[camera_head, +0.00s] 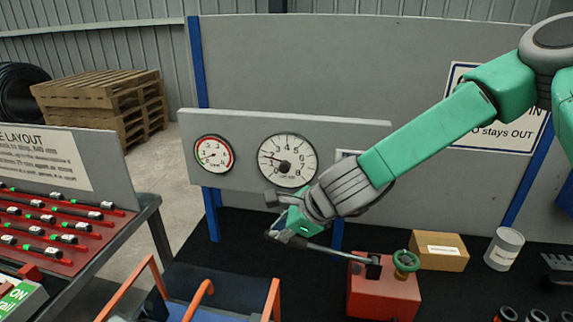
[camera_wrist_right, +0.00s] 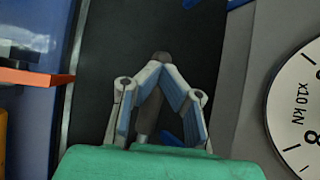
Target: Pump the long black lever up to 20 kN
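The long black lever (camera_head: 330,249) runs left from the red pump box (camera_head: 385,297), nearly level with its free end slightly raised. My right gripper (camera_head: 277,234) is at the lever's free end. In the right wrist view the fingertips (camera_wrist_right: 160,68) meet around the dark lever (camera_wrist_right: 147,112), so it is shut on it. The large round gauge (camera_head: 288,160), marked x10 kN in the wrist view, stands behind; its needle points left and slightly up, toward the low numbers. A green valve wheel (camera_head: 406,261) sits on the pump box. My left gripper is out of view.
A smaller red-rimmed gauge (camera_head: 214,154) is on the same grey panel. A cardboard box (camera_head: 438,252) and a grey-white can (camera_head: 503,248) stand right of the pump.

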